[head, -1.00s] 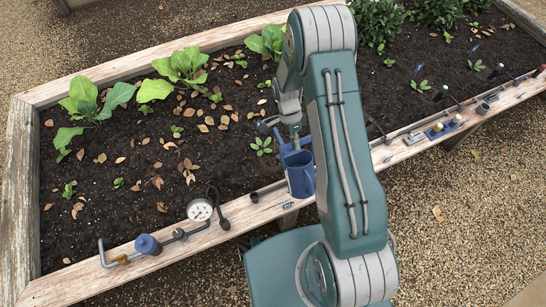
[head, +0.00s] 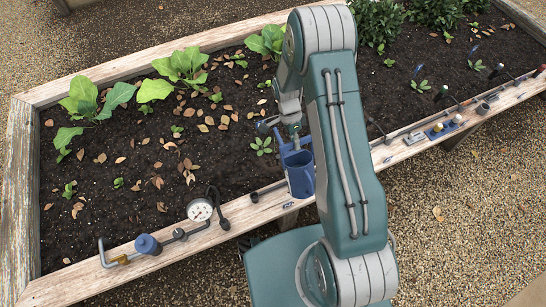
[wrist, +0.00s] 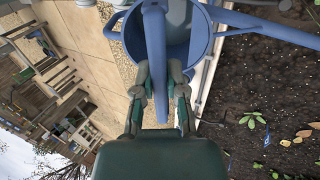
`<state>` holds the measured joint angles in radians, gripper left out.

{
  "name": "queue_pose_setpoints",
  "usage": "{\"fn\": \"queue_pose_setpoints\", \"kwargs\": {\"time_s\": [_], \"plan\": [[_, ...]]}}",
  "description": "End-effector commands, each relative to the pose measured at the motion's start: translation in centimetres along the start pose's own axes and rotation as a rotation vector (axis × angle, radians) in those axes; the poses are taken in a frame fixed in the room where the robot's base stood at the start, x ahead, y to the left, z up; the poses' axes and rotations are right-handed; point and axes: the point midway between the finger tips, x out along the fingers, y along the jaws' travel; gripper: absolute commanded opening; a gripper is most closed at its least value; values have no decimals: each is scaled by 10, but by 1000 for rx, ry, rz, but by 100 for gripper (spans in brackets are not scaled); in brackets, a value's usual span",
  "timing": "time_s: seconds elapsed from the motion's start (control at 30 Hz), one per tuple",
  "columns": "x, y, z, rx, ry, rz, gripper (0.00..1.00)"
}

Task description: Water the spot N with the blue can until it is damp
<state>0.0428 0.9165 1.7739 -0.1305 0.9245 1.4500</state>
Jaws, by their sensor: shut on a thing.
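The blue can (head: 300,174) is at the inner edge of the bed's front plank, partly hidden by my arm. I cannot tell whether it rests on the plank or hangs just above it. My gripper (head: 295,133) is above it. In the wrist view my gripper (wrist: 158,82) is shut on the upright handle of the blue can (wrist: 203,40), one finger on each side. Its spout points right, over the soil. The dark soil (head: 225,165) shows no readable letter N, so I cannot tell which spot it is.
A pressure gauge (head: 200,209) and a pipe with a blue valve (head: 148,244) lie on the front plank (head: 262,207) to the left. Small tools and a blue tray (head: 443,129) line it to the right. Leafy plants (head: 180,67) stand at the back left.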

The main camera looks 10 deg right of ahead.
Motion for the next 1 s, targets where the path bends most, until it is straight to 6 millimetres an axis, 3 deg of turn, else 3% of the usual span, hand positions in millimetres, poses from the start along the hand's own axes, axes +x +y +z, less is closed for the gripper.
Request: {"fn": "queue_pose_setpoints", "kwargs": {"time_s": [1.0], "plan": [[-3, -19, 0, 0, 1, 125, 0]]}}
